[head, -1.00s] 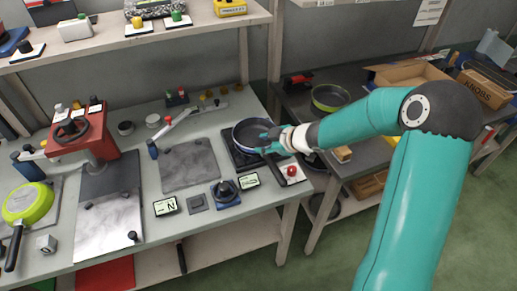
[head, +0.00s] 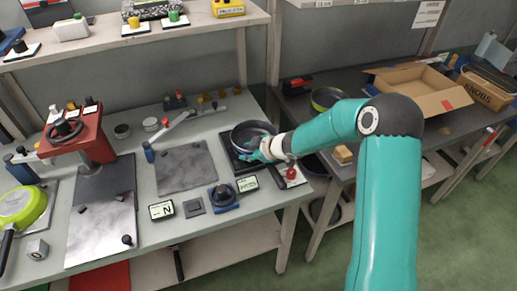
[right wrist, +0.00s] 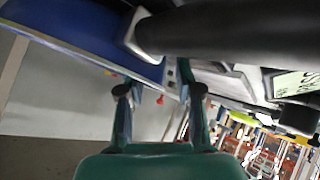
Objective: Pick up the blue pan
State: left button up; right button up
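The blue pan (head: 251,133), dark inside, sits on a black square plate (head: 231,157) at the right end of the grey bench. My right gripper (head: 260,153) is at the pan's near right side in the head view and hides its handle there. In the right wrist view the pan's blue wall (right wrist: 85,35) fills the upper left, with the black handle (right wrist: 225,30) running right from a metal bracket. The right gripper's fingers (right wrist: 160,90) are apart, with the handle close beyond the tips; I cannot tell whether they touch. My left gripper is not in view.
A red knob (head: 291,174), a display (head: 247,184) and a blue-based dial (head: 224,195) stand near the gripper. A red press (head: 85,140) and a lime pan (head: 22,207) are at left. A second table holds a green-rimmed pan (head: 325,98) and an open carton (head: 425,90).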

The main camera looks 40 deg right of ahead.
grip_shut()
jog(key=shift+r, duration=0.15)
dwell(0.4)
